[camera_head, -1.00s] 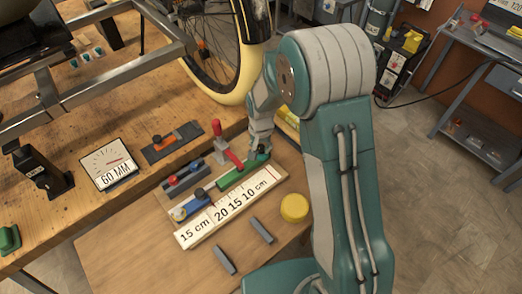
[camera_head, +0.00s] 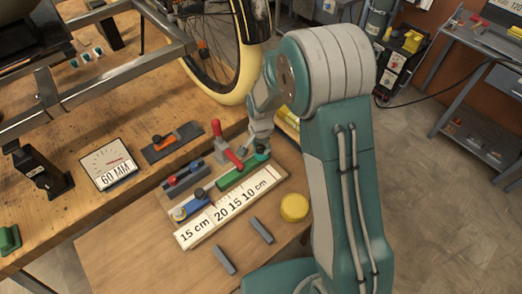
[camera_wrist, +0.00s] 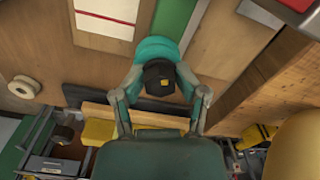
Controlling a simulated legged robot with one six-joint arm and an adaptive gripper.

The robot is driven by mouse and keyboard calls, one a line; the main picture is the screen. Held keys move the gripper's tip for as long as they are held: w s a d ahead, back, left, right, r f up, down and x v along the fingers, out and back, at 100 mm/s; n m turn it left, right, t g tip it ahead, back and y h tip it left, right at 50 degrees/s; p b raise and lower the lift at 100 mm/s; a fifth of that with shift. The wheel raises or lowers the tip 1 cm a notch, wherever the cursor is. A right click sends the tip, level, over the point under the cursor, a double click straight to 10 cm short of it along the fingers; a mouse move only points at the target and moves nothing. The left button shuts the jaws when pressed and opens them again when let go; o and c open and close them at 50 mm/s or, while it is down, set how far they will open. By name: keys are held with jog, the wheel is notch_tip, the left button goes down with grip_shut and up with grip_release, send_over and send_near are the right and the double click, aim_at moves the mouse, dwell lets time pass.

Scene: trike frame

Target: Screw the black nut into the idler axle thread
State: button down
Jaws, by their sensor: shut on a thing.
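In the wrist view, the black nut (camera_wrist: 160,77), a dark round piece with a small yellow mark, sits between the two grey fingers of my gripper (camera_wrist: 160,84). The fingers are closed in on its sides. A teal rounded piece (camera_wrist: 155,48) shows right behind it, in line with a green bar. In the head view my gripper (camera_head: 256,145) is at the far right end of the green bar (camera_head: 238,173) on the measuring fixture; the nut is too small to make out there. I cannot pick out the idler axle thread.
A yellow round piece (camera_head: 294,207) and two grey bars lie in front. The trike frame (camera_head: 95,65) and a yellow-rimmed wheel (camera_head: 240,80) stand behind.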

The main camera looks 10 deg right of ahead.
jog(key=shift+s+f+m, duration=0.3)
jog(key=shift+f, duration=0.05)
jog(key=shift+m, duration=1.7)
jog(key=c, duration=0.7)
grip_release()
jog(key=shift+w, duration=0.1)
jog(key=shift+n, duration=0.9)
jog(key=shift+w, duration=0.1)
